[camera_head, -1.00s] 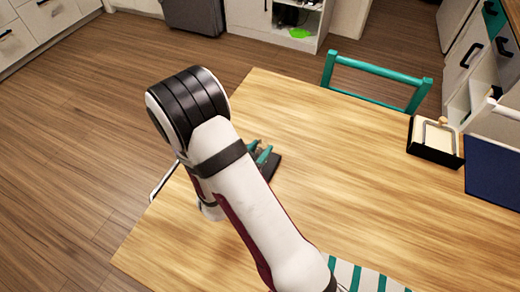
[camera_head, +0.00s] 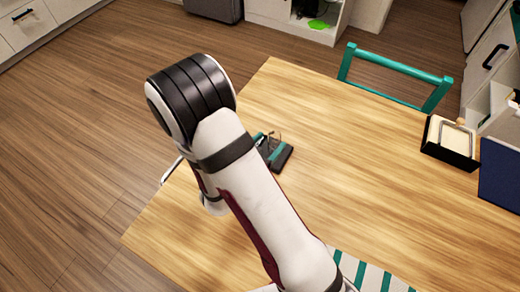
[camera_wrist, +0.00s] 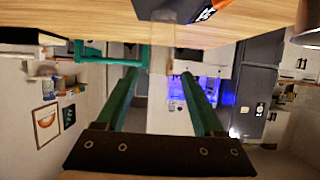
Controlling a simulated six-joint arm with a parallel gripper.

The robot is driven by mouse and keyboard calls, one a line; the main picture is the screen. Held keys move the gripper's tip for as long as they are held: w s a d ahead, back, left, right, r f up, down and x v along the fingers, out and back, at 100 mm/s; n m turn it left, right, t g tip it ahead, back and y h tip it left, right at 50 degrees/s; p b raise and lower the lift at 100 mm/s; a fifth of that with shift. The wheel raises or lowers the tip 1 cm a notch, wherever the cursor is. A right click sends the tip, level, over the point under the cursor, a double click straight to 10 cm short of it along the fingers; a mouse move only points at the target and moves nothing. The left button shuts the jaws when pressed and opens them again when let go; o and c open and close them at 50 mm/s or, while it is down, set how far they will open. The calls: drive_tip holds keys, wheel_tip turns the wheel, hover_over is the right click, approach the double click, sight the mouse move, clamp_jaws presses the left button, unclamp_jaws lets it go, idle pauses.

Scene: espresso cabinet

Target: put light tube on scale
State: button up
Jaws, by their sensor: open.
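My gripper (camera_wrist: 158,74) is open in the wrist view, its two green fingers spread apart. A clear, pale upright shape (camera_wrist: 163,52), seemingly the light tube, shows just beyond the fingertips, between their lines and apart from both. Its end overlaps a dark block with an orange patch (camera_wrist: 205,10), which may be the scale. In the head view a dark flat thing (camera_head: 283,157) lies on the table beside my arm, with a thin clear shape (camera_head: 274,137) at it. My arm hides part of this spot, so contact there cannot be told.
The wooden table (camera_head: 370,160) is mostly bare right of my arm. A black tray with a pale block (camera_head: 450,138) and a dark blue panel (camera_head: 500,175) are at the right. A striped cloth (camera_head: 365,275) lies in front. A green chair (camera_head: 400,75) stands behind.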

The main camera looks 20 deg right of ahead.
drive_tip(key=s+a+r+n+g+y, duration=0.1)
drive_tip(key=s+a+r+y, duration=0.25)
drive_tip(key=a+y, duration=0.35)
drive_tip(key=s+a+r+g+y, duration=0.2)
drive_tip(key=a+r+y, duration=0.25)
drive_tip(key=a, duration=0.45)
drive_tip(key=s+d+r+n+g, duration=0.1)
drive_tip(key=s+d+r+g, duration=0.1)
drive_tip(key=s, duration=0.7)
drive_tip(key=s+d+r+n+g, duration=0.1)
drive_tip(key=s+d+r+g, duration=0.2)
drive_tip(key=s+d, duration=0.3)
drive_tip(key=s+g, duration=0.1)
drive_tip(key=s, duration=0.3)
drive_tip(key=shift+s+d+g, duration=0.25)
drive_tip(key=shift+g, duration=0.15)
